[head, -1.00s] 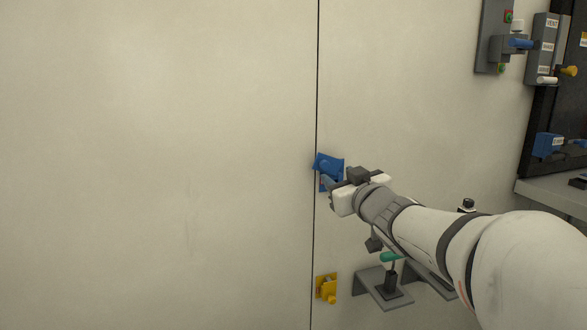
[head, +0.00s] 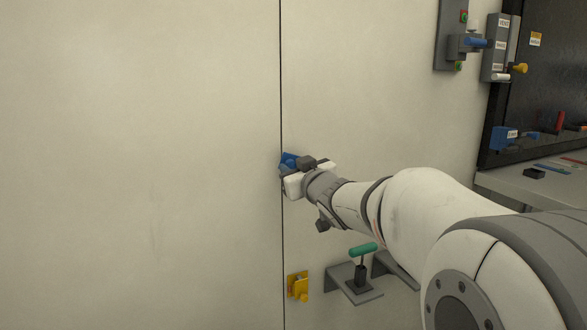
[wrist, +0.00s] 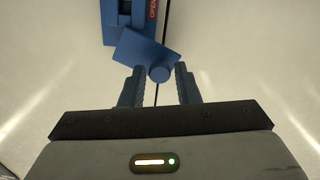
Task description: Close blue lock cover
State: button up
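The blue lock (head: 289,158) is on the pale wall panel beside a dark vertical seam, mostly hidden behind my gripper (head: 288,180) in the head view. In the wrist view, the blue lock body (wrist: 118,22) is at the top, with a red label reading "OPEN" beside it. The blue lock cover (wrist: 140,48) is tilted below the body, and its round end (wrist: 160,74) points toward my gripper (wrist: 159,88). My gripper is open, its two fingers on either side of that round end. I see small gaps between the fingers and it.
A yellow lock (head: 298,286) is lower on the wall. A green-handled lever (head: 362,250) stands on a grey bracket to its right. A grey panel with a blue handle (head: 474,43) is at upper right, near a dark cabinet and shelf. The wall to the left is clear.

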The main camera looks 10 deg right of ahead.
grip_shut()
jog(key=shift+f, duration=0.1)
jog(key=d+f+n+b, duration=0.2)
jog(key=f+n+b, duration=0.1)
jog(key=n+b, duration=0.5)
jog(key=d+f+n+b, duration=0.2)
jog(key=n+b, duration=0.6)
jog(key=n, duration=0.6)
jog(key=shift+w+f+b, duration=0.4)
jog(key=shift+f, duration=0.2)
jog(key=shift+d+n, duration=0.15)
jog(key=shift+n, duration=0.15)
